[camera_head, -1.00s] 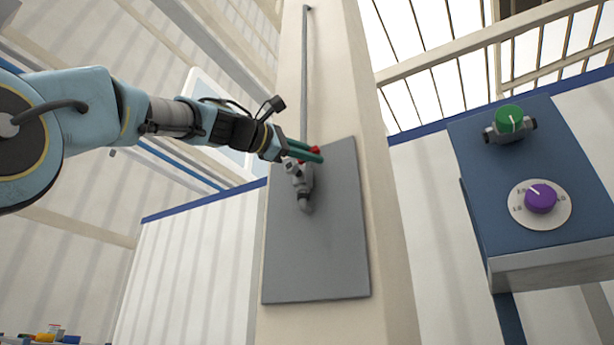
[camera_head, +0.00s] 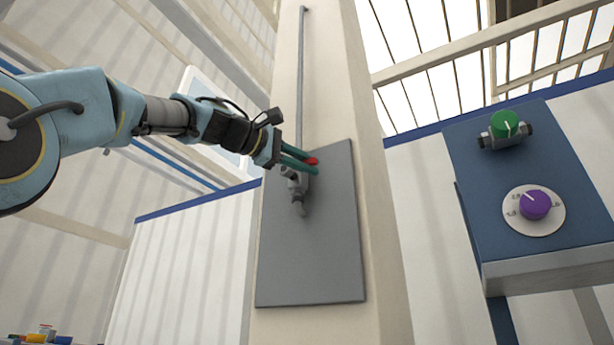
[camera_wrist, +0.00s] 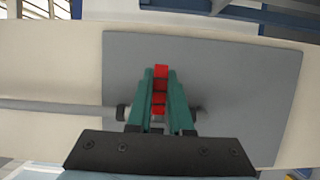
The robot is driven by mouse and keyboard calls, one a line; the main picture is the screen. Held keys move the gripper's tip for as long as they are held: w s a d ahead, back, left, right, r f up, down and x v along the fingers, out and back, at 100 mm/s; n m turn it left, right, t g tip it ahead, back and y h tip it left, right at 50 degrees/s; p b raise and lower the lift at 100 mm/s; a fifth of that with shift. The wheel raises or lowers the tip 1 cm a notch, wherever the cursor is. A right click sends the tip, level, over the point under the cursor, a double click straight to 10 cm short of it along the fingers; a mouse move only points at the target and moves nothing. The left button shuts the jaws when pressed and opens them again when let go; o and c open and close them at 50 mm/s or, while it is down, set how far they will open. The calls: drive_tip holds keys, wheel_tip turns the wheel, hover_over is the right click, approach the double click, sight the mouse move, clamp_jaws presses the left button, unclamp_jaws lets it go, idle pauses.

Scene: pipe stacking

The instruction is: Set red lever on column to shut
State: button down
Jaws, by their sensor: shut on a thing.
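The red lever (camera_head: 312,161) is on a grey valve (camera_head: 297,185) mounted on a grey plate (camera_head: 315,250) on the beige column (camera_head: 385,280). My gripper (camera_head: 310,163) reaches in from the left with its green fingers at the lever. In the wrist view, the red lever (camera_wrist: 160,88) lies between the two green fingers of my gripper (camera_wrist: 160,90), which is shut on it. The fingers hide part of the valve and the lever's base.
A grey pipe (camera_head: 301,80) runs up the column from the valve. To the right, a blue panel (camera_head: 470,175) carries a green knob (camera_head: 505,124) and a purple dial (camera_head: 534,205). Small coloured items (camera_head: 45,332) are at the bottom left. The plate below the valve is clear.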

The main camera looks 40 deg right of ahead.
drive_tip(key=shift+f, duration=0.1)
drive_tip(key=c, duration=0.8)
unclamp_jaws()
drive_tip(key=a+b, duration=0.1)
drive_tip(key=a, duration=0.2)
drive_tip(key=w+a+b, duration=0.1)
drive_tip(key=a+b, duration=0.1)
drive_tip(key=a, duration=0.2)
drive_tip(key=a+b, duration=0.1)
drive_tip(key=a, duration=0.2)
drive_tip(key=shift+w+a+b, duration=0.2)
drive_tip(key=shift+a+b, duration=0.1)
drive_tip(key=shift+a, duration=0.05)
